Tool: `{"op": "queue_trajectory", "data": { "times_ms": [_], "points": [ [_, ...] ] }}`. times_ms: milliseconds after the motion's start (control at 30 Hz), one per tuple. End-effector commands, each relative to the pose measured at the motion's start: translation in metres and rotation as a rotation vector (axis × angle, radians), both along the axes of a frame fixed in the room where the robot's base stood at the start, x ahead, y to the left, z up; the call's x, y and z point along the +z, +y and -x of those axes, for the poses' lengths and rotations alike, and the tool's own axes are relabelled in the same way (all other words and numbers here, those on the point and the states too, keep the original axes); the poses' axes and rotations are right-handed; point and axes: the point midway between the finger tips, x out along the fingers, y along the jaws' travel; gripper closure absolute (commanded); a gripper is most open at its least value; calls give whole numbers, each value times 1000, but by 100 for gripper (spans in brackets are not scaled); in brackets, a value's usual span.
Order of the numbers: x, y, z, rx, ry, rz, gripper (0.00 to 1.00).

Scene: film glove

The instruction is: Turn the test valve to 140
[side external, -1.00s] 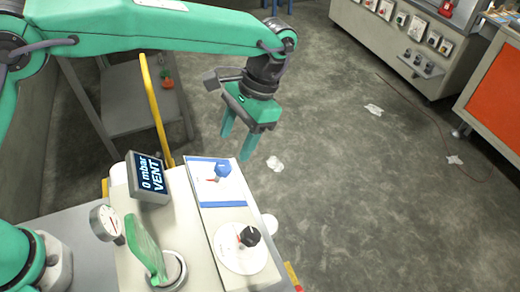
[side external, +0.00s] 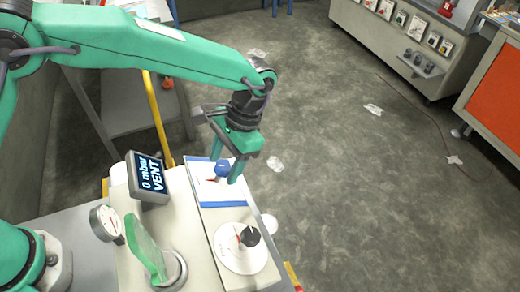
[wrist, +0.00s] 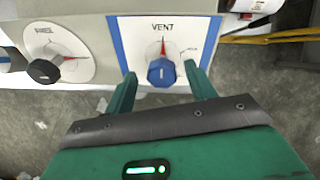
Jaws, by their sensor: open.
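A blue knob (wrist: 161,72) sits on a white dial plate (wrist: 142,30) with blue borders, marked VENT. Its red pointer points up at the word VENT; smaller lettering at its right is hard to read. The knob (side external: 222,169) also shows in the side view on the panel's far end. My gripper (side external: 227,166) is over the knob with its green fingers spread. In the wrist view my gripper (wrist: 160,72) has one finger on each side of the knob, with gaps visible. I cannot tell how deep the fingertips reach. A tilted display (side external: 150,180) reads 0 mbar VENT.
A black knob (side external: 250,236) on a round white dial (side external: 229,257) is at the panel's near end. A round gauge (side external: 106,223) and a green glove-like piece (side external: 146,250) stand left of it. A yellow rail (side external: 158,115) rises behind the display.

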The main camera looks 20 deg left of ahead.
Motion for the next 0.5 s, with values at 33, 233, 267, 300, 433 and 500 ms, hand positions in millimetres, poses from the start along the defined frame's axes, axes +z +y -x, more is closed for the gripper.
{"op": "queue_trajectory", "data": {
  "times_ms": [33, 233, 267, 300, 433, 500],
  "points": [
    [-2, 1, 1, 0, 1, -1, 45],
    [-4, 2, 1, 0, 0, 0, 45],
    [-4, 2, 1, 0, 0, 0, 45],
    [-4, 2, 1, 0, 0, 0, 45],
    [-4, 2, 1, 0, 0, 0, 58],
    [-4, 2, 1, 0, 0, 0, 72]
  ]
}}
